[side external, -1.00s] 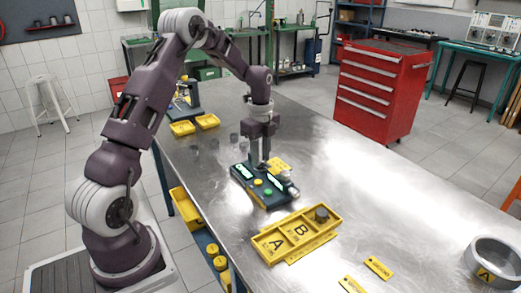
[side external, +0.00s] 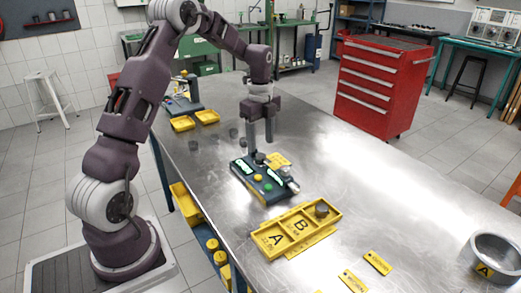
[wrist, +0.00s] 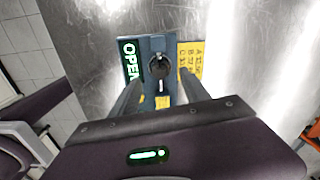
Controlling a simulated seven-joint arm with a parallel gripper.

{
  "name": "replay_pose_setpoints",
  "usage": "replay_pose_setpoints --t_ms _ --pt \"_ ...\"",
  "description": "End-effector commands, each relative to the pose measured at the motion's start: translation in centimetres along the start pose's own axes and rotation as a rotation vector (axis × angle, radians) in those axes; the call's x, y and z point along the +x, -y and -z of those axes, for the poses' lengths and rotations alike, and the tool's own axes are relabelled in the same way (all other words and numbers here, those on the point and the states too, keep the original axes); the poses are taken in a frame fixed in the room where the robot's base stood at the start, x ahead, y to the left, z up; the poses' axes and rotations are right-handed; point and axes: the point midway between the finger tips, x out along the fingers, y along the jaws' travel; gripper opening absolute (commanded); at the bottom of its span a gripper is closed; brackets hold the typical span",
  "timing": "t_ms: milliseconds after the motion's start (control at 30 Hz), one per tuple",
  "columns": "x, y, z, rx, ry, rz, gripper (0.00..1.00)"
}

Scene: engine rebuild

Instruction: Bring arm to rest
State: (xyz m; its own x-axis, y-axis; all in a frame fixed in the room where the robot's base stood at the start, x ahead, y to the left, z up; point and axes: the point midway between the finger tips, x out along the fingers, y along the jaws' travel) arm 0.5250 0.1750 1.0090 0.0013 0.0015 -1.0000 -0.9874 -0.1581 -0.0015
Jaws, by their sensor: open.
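My gripper (side external: 261,133) points down over the steel table, just behind and above a dark blue device (side external: 264,183). Its two fingers are apart with nothing between them. The device has lit green displays, a yellow and a green button, and a dark knob (side external: 260,158) on top. In the wrist view the knob (wrist: 159,66) shows beyond the fingers, beside a lit display reading "OPEN" (wrist: 131,60). The gripper is apart from the knob in the side view.
A yellow tray (side external: 268,240) marked A and B holds a dark cylinder (side external: 321,210). Yellow tags (side external: 376,262) and a grey ring (side external: 494,258) marked A lie at the front right. The table's right middle is clear.

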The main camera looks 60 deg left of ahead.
Motion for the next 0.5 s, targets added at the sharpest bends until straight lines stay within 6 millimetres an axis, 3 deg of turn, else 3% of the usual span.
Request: replay_pose_setpoints --t_ms 133,500 --pt "-2.2 0.1 -0.1 0.0 0.001 0.002 0.54" --pt "-3.6 -0.3 0.6 -0.02 0.006 0.01 0.54"
